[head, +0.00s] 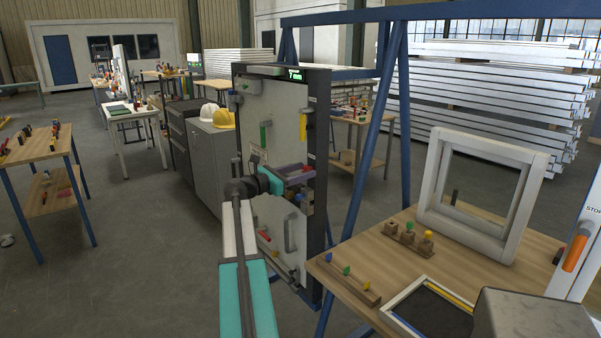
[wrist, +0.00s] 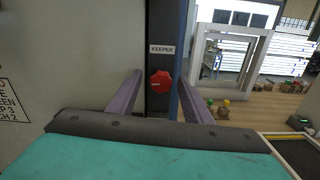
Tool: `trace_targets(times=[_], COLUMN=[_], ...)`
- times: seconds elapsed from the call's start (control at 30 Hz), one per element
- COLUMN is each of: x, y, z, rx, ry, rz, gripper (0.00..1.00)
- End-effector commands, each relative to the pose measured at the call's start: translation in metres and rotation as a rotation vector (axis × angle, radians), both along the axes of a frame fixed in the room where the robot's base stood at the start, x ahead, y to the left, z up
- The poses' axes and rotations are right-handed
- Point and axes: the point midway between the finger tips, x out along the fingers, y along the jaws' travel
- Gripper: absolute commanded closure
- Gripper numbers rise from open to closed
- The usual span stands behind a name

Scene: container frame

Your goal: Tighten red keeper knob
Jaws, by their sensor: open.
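The red keeper knob (wrist: 160,82) shows in the wrist view on a dark vertical post, below a white label reading KEEPER (wrist: 162,49). My gripper (wrist: 158,92) is open, with one finger to the left of the knob and one to the right. Both fingers look apart from the knob; how far it lies from the fingertips I cannot tell. In the head view my arm reaches to the grey panel (head: 283,125) in its dark frame.
A wooden table (head: 370,245) on the right holds a white window frame (head: 432,185), small knobbed blocks and a dark tray (head: 430,315). Blue frame legs (head: 368,150) stand just right of the panel. Grey cabinets (head: 203,160) stand behind.

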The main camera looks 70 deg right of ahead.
Motion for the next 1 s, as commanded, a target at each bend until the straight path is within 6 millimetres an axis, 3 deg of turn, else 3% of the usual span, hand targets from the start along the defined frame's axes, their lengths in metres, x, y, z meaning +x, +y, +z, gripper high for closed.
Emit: trace_targets(times=[0.27,0.53,0.57,1.0], x=[-0.001,0.000,0.000,0.001], y=[-0.001,-0.001,0.011,-0.001], z=[0.000,0.000,0.000,-0.001], rx=[0.000,0.000,0.000,-0.043], ry=[0.000,0.000,0.000,-0.065], rz=[0.000,0.001,0.004,0.002], gripper=[0.55,0.96,0.96,0.96])
